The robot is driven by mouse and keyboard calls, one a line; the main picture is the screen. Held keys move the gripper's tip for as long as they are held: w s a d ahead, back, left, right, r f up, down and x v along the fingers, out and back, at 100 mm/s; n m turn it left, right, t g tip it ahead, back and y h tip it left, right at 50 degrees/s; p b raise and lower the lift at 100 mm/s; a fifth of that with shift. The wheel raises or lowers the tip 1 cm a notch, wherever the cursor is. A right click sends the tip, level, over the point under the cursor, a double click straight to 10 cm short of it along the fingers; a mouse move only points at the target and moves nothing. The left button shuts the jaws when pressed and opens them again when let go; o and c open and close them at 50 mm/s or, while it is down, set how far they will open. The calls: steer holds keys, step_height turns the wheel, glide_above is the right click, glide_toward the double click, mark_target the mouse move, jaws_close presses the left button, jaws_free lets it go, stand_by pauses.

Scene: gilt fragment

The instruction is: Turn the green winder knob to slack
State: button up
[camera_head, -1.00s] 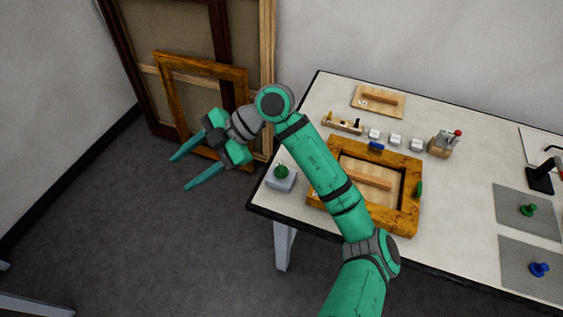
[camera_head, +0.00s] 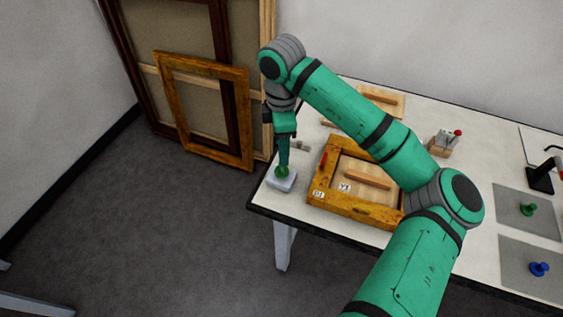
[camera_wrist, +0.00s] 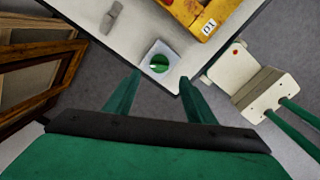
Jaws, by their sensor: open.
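The green winder knob (camera_head: 282,172) sits on a small pale grey block (camera_head: 279,184) at the table's near left corner. In the wrist view the round knob (camera_wrist: 159,63) shows from above, with a lighter ridge across it. My gripper (camera_head: 283,160) points down over the knob in the head view, its fingers partly lined up one behind the other. In the wrist view my gripper (camera_wrist: 160,76) is open, with one fingertip on each side of and just below the knob. I cannot tell whether the fingers touch it.
A gilt wooden frame (camera_head: 330,200) with labels lies just right of the block. A small grey piece (camera_head: 300,146) lies behind it. Green (camera_head: 528,209) and blue (camera_head: 539,269) knobs stand on grey mats at the right. Picture frames (camera_head: 205,110) lean on the wall at left.

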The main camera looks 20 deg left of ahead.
mark_target(282, 171)
step_height(282, 171, down, 8)
steer(key=shift+r, duration=0.15)
stand_by(0.3)
steer(key=c, duration=1)
